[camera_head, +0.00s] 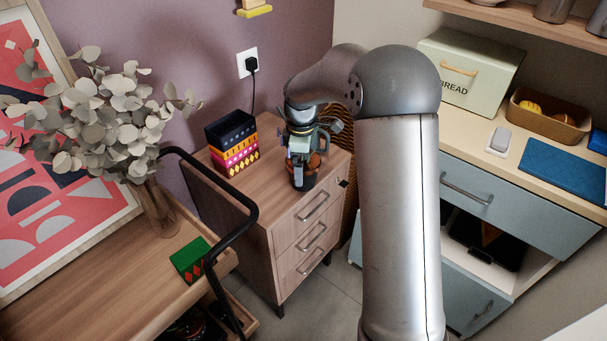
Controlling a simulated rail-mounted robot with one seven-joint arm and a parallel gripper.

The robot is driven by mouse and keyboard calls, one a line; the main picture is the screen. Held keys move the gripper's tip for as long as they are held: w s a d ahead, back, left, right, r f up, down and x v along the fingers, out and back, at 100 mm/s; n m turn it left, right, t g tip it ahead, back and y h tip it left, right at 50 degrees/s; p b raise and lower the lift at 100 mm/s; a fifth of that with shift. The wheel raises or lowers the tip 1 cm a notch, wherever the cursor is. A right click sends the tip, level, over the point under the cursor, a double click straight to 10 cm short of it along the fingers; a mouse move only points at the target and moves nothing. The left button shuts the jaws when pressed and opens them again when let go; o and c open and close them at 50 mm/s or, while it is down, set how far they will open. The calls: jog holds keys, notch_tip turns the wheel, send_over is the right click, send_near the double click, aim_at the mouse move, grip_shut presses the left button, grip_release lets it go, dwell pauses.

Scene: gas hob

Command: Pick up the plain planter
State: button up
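A dark, plain-looking pot (304,180) stands near the front edge of the small wooden drawer cabinet; it looks like the plain planter, though my arm's end hides much of it. Reddish-brown shapes and some grey-green bits show around its top. My gripper (301,158) points down right over the pot, at or near its rim. The fingers are small and blend with the pot, so whether they are open, shut or touching it is unclear. A patterned planter (234,147) with navy, orange, pink and yellow bands stands to the left on the same cabinet.
The drawer cabinet (295,230) has some bare top around both planters. A wooden cart with a black handle (245,215) stands in front at left, bearing a leafy vase (158,212) and a green box (190,260). A counter with a bread box (468,72) is at right.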

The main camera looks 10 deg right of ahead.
jog(key=shift+f, duration=0.15)
jog(key=c, duration=1)
jog(key=shift+c, duration=0.9)
